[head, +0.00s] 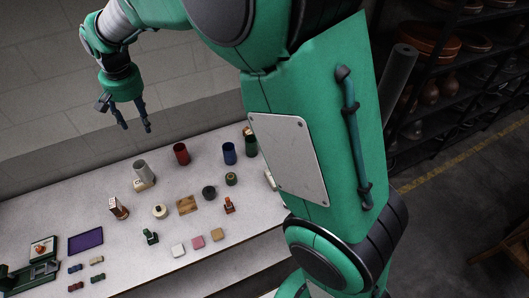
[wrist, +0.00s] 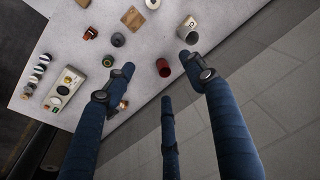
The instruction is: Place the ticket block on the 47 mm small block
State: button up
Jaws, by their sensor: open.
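My gripper (head: 136,128) is open and empty in the air above the table's far side, its fingers pointing down. In the wrist view, the open gripper (wrist: 157,64) spreads its blue fingers over the table edge. No readable label marks the ticket block or the 47 mm small block, so I cannot tell which they are. Candidates are flat cream (head: 178,250), pink (head: 198,242) and tan (head: 217,235) blocks at the front. Another is a cream block (head: 144,184) beside a grey cylinder (head: 140,169); it seems to be the block (wrist: 191,22) with a dark mark in the wrist view.
On the table (head: 115,265) stand a red cup (head: 181,154), blue cup (head: 229,153), brown stamp (head: 118,208) and wooden board (head: 187,204). A purple pad (head: 86,243) and green press (head: 30,275) are at left. Several small things crowd the middle. My arm hides the table's right end.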

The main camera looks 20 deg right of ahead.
jog(key=s+d+r+t, duration=0.1)
jog(key=s+d+r, duration=0.5)
jog(key=s+d, duration=0.3)
jog(key=s+d+r+t, duration=0.1)
jog(key=s+d+r, duration=0.5)
jog(key=s+d, duration=0.3)
jog(key=s+d+f+t, duration=0.1)
jog(key=s+d, duration=0.4)
jog(key=s, duration=0.5)
jog(key=s+d+f, duration=0.1)
jog(key=s+d, duration=0.5)
jog(key=s, duration=0.4)
jog(key=shift+f+t+h, duration=0.35)
jog(key=shift+t+h, duration=0.05)
jog(key=shift+d+f, duration=0.1)
notch_tip(320, 180, down, 15)
jog(key=b, duration=1.5)
